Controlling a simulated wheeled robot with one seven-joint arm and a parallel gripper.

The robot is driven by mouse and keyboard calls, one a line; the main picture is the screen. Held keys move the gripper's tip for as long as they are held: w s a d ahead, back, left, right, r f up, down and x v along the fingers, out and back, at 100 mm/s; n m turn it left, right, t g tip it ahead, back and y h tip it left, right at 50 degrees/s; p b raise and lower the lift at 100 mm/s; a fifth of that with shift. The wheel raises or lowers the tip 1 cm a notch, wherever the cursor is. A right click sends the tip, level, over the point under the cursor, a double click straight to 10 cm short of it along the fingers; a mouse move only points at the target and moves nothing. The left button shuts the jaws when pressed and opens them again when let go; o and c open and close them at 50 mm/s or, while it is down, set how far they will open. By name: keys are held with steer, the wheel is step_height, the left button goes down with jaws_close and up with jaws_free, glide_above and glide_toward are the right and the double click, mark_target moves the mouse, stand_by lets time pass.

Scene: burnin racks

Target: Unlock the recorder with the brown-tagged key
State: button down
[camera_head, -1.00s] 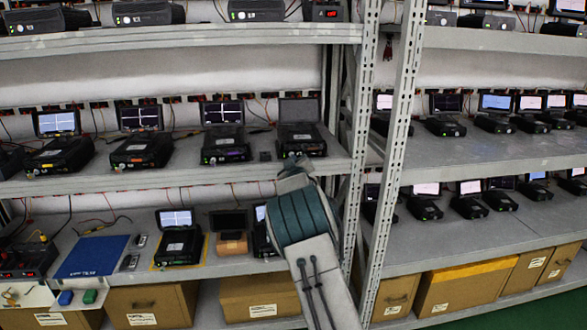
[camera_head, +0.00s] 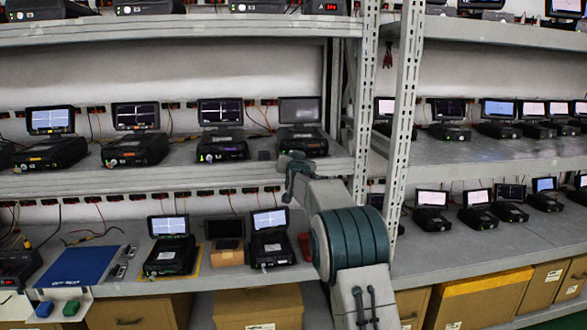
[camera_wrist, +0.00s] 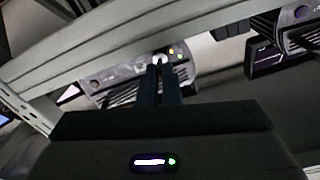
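A recorder with a dark screen (camera_head: 300,110) stands at the right end of the left rack's middle shelf, its black body (camera_head: 303,143) just behind my arm's end. My gripper (camera_wrist: 159,64) is in front of a recorder's front panel (camera_wrist: 112,77) in the wrist view, which shows it turned over. The two dark fingers are close together with a thin gap. A small bright spot shows at their tips; I cannot tell whether it is a key or part of the panel. No brown tag can be made out. In the head view the fingers are not clear.
Several recorders with lit screens stand along the shelves, one (camera_head: 221,146) left of the dark-screened one. Rack uprights (camera_head: 403,110) stand close to my arm. A blue mat (camera_head: 78,266) and blue and green items (camera_head: 72,306) lie at lower left.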

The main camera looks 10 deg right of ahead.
steer(key=m+b, duration=0.2)
steer(key=m, duration=0.3)
steer(key=shift+m+b, duration=0.3)
stand_by(0.4)
steer(key=c, duration=1.9)
jaws_free()
steer(key=s+b, duration=0.3)
steer(key=s, duration=1)
steer(key=shift+s+a, duration=0.4)
